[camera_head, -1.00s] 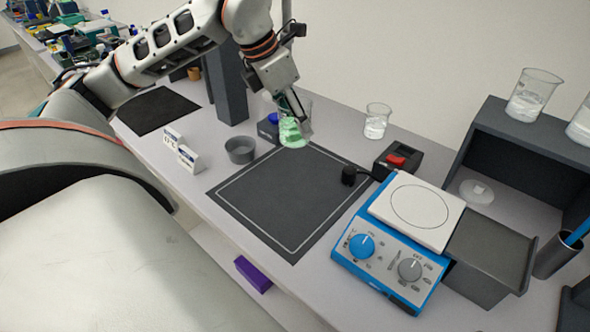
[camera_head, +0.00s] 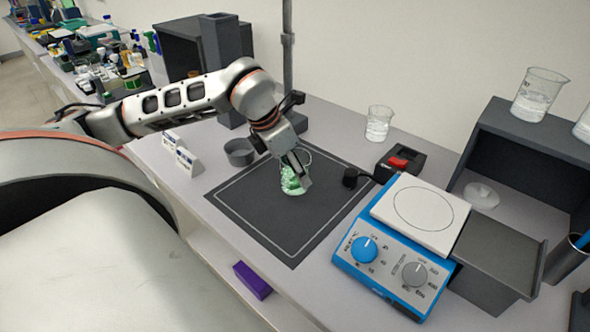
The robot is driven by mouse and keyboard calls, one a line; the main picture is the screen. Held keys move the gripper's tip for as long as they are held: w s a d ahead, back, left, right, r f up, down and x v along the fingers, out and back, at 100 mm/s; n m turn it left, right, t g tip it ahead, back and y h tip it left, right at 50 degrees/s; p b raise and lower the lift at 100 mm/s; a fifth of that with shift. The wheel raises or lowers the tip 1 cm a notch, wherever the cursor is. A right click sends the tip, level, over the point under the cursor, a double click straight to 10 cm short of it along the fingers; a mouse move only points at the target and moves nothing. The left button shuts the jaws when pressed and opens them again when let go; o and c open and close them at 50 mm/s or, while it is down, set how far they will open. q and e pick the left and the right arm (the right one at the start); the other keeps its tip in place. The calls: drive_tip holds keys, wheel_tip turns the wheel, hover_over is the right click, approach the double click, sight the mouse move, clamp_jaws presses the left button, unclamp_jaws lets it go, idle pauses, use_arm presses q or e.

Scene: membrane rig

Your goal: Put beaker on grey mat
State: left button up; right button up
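A glass beaker with green contents (camera_head: 293,181) is at the upper part of the grey mat (camera_head: 270,222), which has a thin white outline. My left gripper (camera_head: 297,172) comes down at the beaker from above and left, with its fingers at the beaker's wall, and appears shut on it. The beaker looks roughly upright. Whether its base touches the mat or is slightly above it I cannot tell. My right gripper is not in view.
A blue hotplate (camera_head: 397,246) stands right of the mat, with a black device with a red switch (camera_head: 399,162) behind it. A grey bowl (camera_head: 240,152) and small white labels (camera_head: 188,161) are left of the mat. Another beaker (camera_head: 378,124) stands behind. The mat's front is clear.

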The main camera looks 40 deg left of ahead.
use_arm(q)
drive_tip(key=shift+f, duration=0.1)
drive_tip(key=o, duration=1.3)
drive_tip(key=shift+r, duration=0.4)
drive_tip(key=v, duration=1.1)
drive_tip(key=shift+s+r, duration=0.25)
